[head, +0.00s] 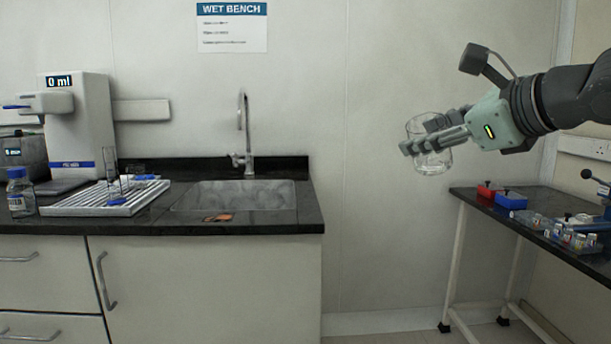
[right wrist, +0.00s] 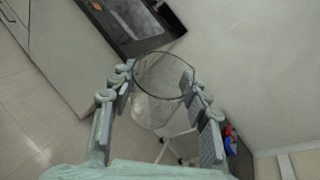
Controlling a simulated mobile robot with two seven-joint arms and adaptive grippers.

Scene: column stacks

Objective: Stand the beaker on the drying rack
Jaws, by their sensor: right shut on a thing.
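My right gripper (head: 437,139) is shut on a clear glass beaker (head: 431,161), held in the air to the right of the wet bench, in front of the wall. In the right wrist view the beaker (right wrist: 160,95) sits between the two fingers of my right gripper (right wrist: 160,92), with its round rim showing. The white slatted drying rack (head: 100,199) lies on the left part of the bench top, well apart from the beaker. Some clear glassware (head: 113,170) and blue-based pieces stand on the rack. My left gripper is not in view.
A sink (head: 235,196) with a tall tap (head: 243,130) lies right of the rack. A white dispenser (head: 85,125) stands behind the rack and a blue-capped bottle (head: 20,193) left of it. A dark side table (head: 480,200) at right holds red and blue boxes.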

